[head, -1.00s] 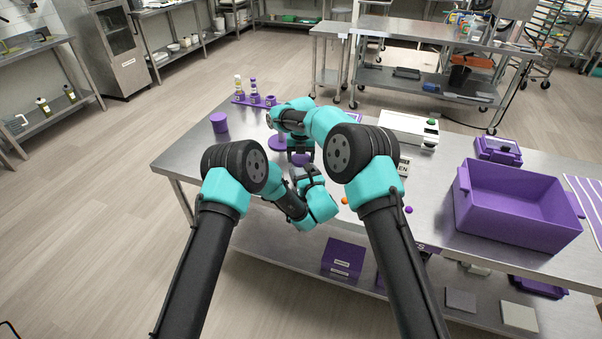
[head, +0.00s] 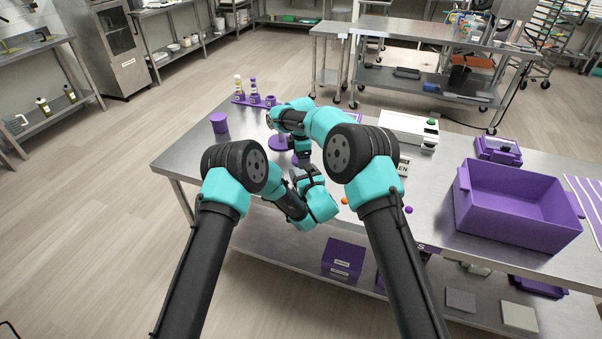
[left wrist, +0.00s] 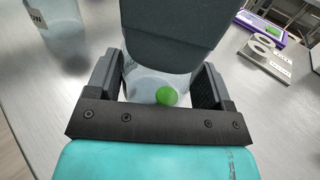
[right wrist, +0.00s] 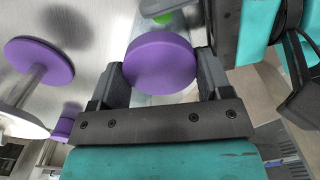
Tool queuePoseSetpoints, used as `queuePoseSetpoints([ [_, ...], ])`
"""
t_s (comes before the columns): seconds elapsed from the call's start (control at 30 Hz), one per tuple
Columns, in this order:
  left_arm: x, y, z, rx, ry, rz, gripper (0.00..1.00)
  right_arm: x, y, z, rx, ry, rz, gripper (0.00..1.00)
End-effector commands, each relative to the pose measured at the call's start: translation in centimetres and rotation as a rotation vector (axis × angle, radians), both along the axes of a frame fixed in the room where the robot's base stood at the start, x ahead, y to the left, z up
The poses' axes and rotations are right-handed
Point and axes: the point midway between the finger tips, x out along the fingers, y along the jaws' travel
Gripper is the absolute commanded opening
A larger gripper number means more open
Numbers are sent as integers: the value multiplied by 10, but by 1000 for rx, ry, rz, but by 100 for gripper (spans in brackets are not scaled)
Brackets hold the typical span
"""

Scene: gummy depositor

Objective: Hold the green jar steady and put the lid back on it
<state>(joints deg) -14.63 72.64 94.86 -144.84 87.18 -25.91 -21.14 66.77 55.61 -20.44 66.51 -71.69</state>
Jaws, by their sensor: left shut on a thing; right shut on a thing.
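The clear jar (left wrist: 150,84) with a green ball (left wrist: 167,96) in it stands between the fingers of my left gripper (left wrist: 160,88), which is shut on it. In the head view my left gripper (head: 305,178) is low at the table's front edge. My right gripper (right wrist: 158,75) is shut on the round purple lid (right wrist: 160,63). The lid is close to the jar, and green also shows just beyond it in the right wrist view. My right gripper hides the jar's mouth in the left wrist view, so I cannot tell whether lid and jar touch.
Another clear labelled jar (left wrist: 62,25) stands nearby. A purple disc on a metal post (right wrist: 40,62) is beside my right gripper. A purple canister (head: 219,122) and a purple rack (head: 255,100) stand further back. A large purple bin (head: 515,210) is at the right.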

Motion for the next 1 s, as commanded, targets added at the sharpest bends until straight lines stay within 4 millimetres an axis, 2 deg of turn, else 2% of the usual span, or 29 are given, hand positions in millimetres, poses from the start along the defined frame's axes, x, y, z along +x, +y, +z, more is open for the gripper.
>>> queuePoseSetpoints([
  [1.0,0,0,0,0,0,0,9,0,0,-1,0,0,-1385,43],
])
